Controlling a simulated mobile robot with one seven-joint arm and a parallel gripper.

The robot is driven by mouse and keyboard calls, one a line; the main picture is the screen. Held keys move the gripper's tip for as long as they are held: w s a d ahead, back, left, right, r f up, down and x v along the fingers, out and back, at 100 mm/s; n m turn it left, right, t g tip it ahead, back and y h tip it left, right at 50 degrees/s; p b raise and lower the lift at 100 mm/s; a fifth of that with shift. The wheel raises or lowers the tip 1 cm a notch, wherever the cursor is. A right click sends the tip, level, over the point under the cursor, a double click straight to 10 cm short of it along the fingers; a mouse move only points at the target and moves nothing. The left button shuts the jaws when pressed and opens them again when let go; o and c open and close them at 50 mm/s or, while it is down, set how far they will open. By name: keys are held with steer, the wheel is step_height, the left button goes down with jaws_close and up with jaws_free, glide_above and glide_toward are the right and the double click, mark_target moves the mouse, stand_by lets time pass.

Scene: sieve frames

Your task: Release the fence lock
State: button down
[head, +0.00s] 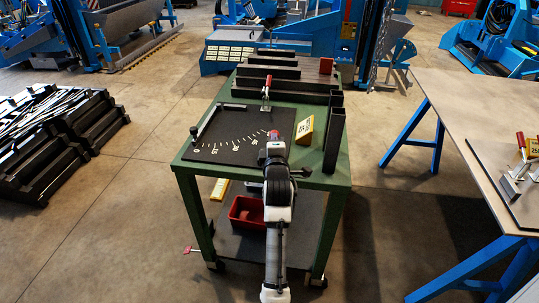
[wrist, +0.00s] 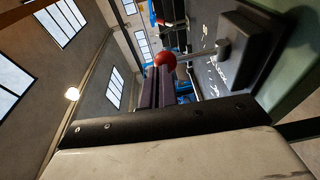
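A black plate (head: 225,150) with a white angle scale lies on the green table, with a slim dark fence bar (head: 208,121) along its left side. A small dark knob (head: 194,130) stands at the bar's near end. A toggle clamp with a red handle (head: 268,82) stands behind the plate. In the wrist view a red ball knob (wrist: 165,60) sits on a metal rod from a dark block (wrist: 228,52). I cannot tell which of these is the fence lock. My gripper (head: 274,142) is over the plate's right near part; its fingertips are unclear.
A yellow sign (head: 305,128) on a wooden block and tall dark bars (head: 334,135) stand on the right. Dark stock (head: 290,75) lies at the back. A red bin (head: 246,212) is on the shelf below. A second table (head: 470,110) stands right.

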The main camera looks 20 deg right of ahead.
steer(key=shift+w+d+r, duration=0.25)
steer(key=shift+w+r, duration=0.15)
steer(key=shift+w+d+r+g, duration=0.1)
steer(key=shift+w+d+g, duration=0.2)
steer(key=shift+w+d, duration=0.3)
steer(key=shift+w+d+r+g, duration=0.1)
steer(key=shift+w+d+g, duration=0.25)
steer(key=shift+w, duration=0.35)
